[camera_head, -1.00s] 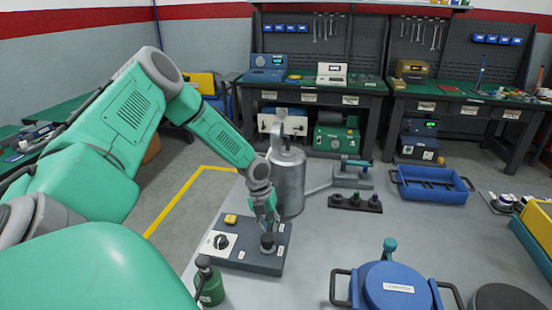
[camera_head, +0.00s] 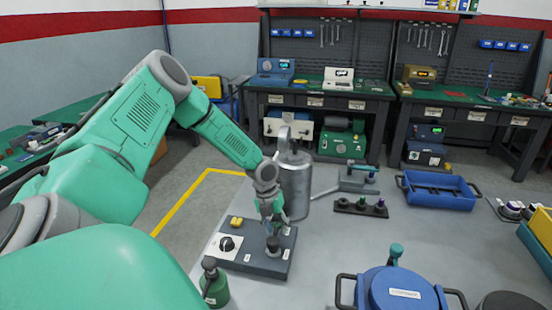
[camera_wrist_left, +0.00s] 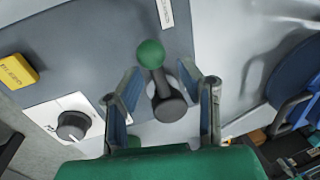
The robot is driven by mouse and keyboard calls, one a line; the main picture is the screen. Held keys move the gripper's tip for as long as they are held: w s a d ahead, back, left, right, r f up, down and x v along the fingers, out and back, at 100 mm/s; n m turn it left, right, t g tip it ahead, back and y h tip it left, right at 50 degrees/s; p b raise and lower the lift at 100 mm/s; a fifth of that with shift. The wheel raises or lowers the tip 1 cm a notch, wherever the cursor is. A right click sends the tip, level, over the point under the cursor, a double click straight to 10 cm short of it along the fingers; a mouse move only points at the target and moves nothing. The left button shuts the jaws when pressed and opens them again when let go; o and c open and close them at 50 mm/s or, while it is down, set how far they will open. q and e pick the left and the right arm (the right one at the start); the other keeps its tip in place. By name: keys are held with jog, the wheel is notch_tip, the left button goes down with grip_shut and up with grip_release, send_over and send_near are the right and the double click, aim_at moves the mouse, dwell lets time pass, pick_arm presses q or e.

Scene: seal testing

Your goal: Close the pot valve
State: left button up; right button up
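The blue lidded pot (camera_head: 400,290) stands at the front of the grey table. An upright teal-topped valve handle (camera_head: 396,252) is at its back rim. A dark grey control box (camera_head: 252,262) lies to its left. It has a round black dial, a yellow button and a short lever. My left gripper (camera_head: 274,222) is just above the lever. In the left wrist view the open fingers (camera_wrist_left: 162,98) stand on either side of the lever (camera_wrist_left: 165,95), which has a green ball end and a dark round part. Gaps show beside it. My right gripper is not in view.
A metal canister (camera_head: 295,185) stands close behind my left gripper. A green bottle (camera_head: 214,285) is at the box's front left. A black holder (camera_head: 361,207) and a blue tray (camera_head: 438,190) lie farther back. The table between box and pot is clear.

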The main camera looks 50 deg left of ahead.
pick_arm(q)
jog(key=shift+r, duration=0.25)
notch_tip(320, 180, up, 11)
jog(key=s+a, duration=0.1)
jog(key=a, duration=0.1)
jog(key=shift+s, duration=0.25)
